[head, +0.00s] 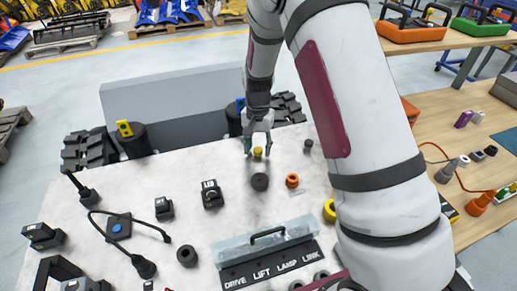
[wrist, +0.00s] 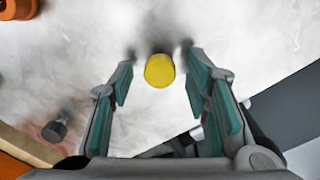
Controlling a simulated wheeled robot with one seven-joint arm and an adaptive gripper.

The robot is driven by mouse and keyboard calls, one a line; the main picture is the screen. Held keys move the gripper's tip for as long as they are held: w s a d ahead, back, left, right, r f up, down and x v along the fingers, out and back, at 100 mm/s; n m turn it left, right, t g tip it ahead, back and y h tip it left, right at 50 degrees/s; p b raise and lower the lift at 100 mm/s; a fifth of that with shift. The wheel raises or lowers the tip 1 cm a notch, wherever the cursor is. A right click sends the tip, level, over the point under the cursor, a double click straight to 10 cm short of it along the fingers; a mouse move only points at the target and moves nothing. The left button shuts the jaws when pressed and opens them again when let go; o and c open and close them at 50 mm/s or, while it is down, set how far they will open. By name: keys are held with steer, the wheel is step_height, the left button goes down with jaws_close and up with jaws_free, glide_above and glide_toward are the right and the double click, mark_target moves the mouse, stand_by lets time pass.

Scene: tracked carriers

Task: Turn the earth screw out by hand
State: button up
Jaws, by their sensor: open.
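A small round yellow knob (head: 257,152), which looks like the earth screw, stands on the pale panel top near its back edge. In the wrist view the yellow knob (wrist: 160,71) sits between the ends of my two fingers, a little nearer the right one. My gripper (head: 258,146) points down over it, with its fingers apart on either side. In the wrist view my gripper (wrist: 160,84) is open, with a gap between each green pad and the knob. No contact shows. The knob's lower part is hidden from above.
A black round piece (head: 260,182) stands just in front of the knob, and an orange one (head: 292,180) to the right. A dark knob (head: 308,145) is close by on the right. A clear cover with a black handle (head: 267,235) lies nearer. Black switches stand left.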

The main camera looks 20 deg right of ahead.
steer(key=m, duration=0.4)
steer(key=shift+f+p, duration=0.15)
steer(key=shift+p, duration=0.2)
steer(key=shift+c, duration=0.5)
